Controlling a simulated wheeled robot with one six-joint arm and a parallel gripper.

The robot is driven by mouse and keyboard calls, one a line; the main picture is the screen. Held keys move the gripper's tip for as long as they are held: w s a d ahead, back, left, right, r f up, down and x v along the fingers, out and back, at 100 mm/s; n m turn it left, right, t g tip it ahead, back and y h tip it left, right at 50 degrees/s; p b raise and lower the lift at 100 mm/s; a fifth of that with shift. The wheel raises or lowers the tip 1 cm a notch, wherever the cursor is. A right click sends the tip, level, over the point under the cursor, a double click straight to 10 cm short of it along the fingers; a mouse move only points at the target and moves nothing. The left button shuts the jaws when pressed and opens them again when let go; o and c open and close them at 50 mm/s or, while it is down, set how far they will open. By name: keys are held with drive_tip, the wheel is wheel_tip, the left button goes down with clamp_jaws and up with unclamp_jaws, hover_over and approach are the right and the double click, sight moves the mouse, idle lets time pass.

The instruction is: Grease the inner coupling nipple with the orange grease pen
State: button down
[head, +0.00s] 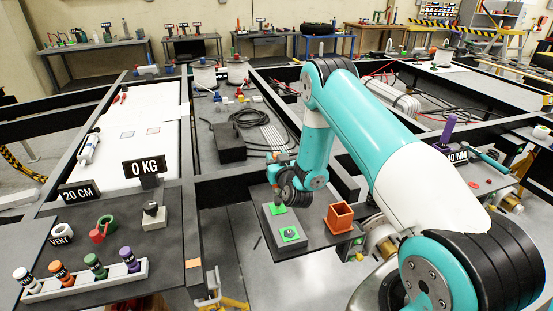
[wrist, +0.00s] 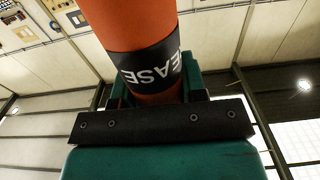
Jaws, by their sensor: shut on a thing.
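My gripper (head: 276,163) is shut on the orange grease pen (wrist: 132,24). In the wrist view the pen is a thick orange cylinder with a black band, its lettering upside down and partly hidden, reading "EASE". Its far end runs out of the picture. In the head view the gripper is small and partly behind my wrist, and the pen is hardly visible. Below it stands a grey block with a rear green pad (head: 279,210) and a front green pad (head: 290,234). Small fittings sit on the pads. I cannot tell whether either is the inner coupling nipple.
An open orange box (head: 340,217) stands right of the grey block on a dark shelf. A white rack (head: 90,283) of several coloured bottles is at front left. A black box (head: 229,142) and coiled cable (head: 249,118) lie behind. Black chassis beams surround the area.

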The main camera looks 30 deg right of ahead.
drive_tip(key=shift+f+b, duration=0.9)
drive_tip(key=shift+f, duration=0.15)
idle(1.5)
drive_tip(key=shift+r+p, duration=0.35)
drive_tip(key=shift+r, duration=0.1)
idle(1.7)
drive_tip(key=shift+r+p, duration=2)
drive_tip(key=shift+r, duration=0.4)
